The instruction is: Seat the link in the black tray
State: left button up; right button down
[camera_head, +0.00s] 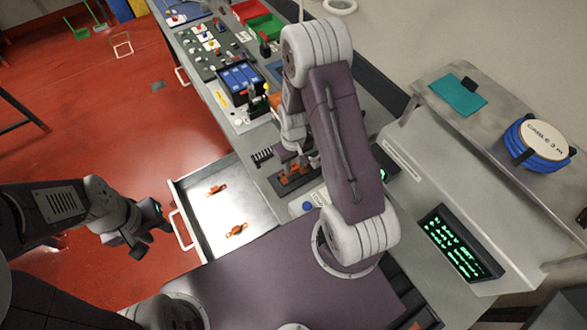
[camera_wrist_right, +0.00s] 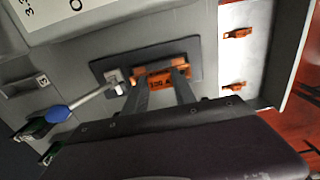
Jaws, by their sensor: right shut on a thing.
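The link, an orange bar marked "100 A" (camera_wrist_right: 165,79), is between the fingers of my right gripper (camera_wrist_right: 158,88), which is shut on it. The link is at the black tray (camera_wrist_right: 196,50), a dark flat rectangle on the grey bench; I cannot tell whether it is fully down. In the head view my right gripper (camera_head: 290,163) is over the tray, with orange showing beneath it, partly hidden by the arm. My left gripper (camera_head: 150,228) is at the left of the open drawer, away from the tray; its jaw opening is unclear.
An open metal drawer (camera_head: 205,222) holds two orange links (camera_head: 216,190) (camera_head: 236,230). A blue battery block (camera_head: 240,78) and colored bins (camera_head: 265,27) stand farther back.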

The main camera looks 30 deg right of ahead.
aim_at(294, 170)
jog(key=shift+w+d+f+p, duration=0.15)
jog(key=shift+f+p, duration=0.3)
jog(key=shift+f, duration=1.65)
jog(key=c, duration=1)
grip_release()
jog(key=shift+f, duration=0.15)
